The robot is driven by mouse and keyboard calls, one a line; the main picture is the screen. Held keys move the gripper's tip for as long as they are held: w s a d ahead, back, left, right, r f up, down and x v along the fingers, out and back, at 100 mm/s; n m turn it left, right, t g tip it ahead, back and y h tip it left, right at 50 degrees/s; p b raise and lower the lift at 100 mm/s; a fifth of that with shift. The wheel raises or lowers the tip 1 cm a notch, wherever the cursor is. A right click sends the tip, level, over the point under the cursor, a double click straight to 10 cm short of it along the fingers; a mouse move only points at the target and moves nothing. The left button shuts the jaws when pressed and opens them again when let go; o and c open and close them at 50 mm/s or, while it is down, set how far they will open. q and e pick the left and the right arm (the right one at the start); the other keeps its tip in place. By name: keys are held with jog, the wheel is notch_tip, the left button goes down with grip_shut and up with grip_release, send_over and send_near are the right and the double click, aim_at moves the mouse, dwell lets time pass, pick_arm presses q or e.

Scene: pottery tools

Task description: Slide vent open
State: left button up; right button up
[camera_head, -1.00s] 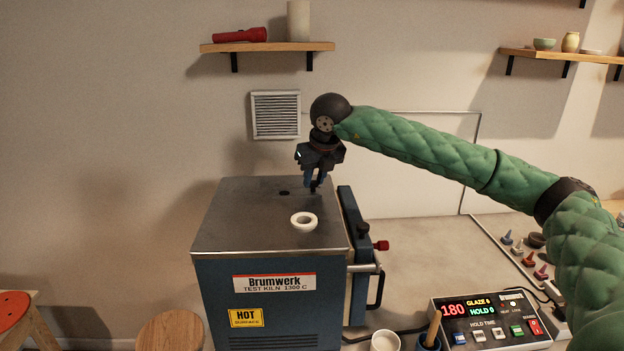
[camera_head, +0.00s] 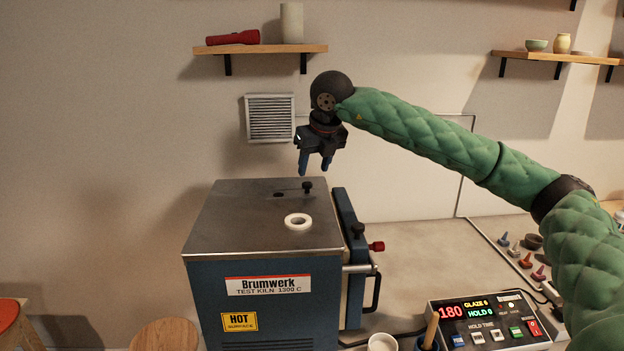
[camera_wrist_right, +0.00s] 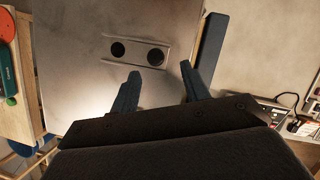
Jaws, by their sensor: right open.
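The vent is a flat slide plate (camera_wrist_right: 137,48) on the kiln top, seen in the right wrist view. A dark round hole (camera_head: 279,194) lies at its left part and a black knob (camera_head: 307,187) stands to the right of it. They also show as two dark discs in the wrist view, the hole (camera_wrist_right: 117,50) and the knob (camera_wrist_right: 155,57). My right gripper (camera_head: 315,169) is open and empty, its fingers pointing down above the knob and apart from it. Its two fingers (camera_wrist_right: 160,70) also show in the wrist view. My left gripper is out of view.
A control box (camera_head: 490,320) is at lower right. A wall grille (camera_head: 270,118) and shelf (camera_head: 262,49) are behind.

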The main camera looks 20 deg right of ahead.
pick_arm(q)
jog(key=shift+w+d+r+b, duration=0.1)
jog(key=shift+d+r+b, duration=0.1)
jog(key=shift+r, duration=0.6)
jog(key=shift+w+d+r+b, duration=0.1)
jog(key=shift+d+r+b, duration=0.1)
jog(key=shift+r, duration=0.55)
pick_arm(e)
jog(key=shift+v, duration=1.55)
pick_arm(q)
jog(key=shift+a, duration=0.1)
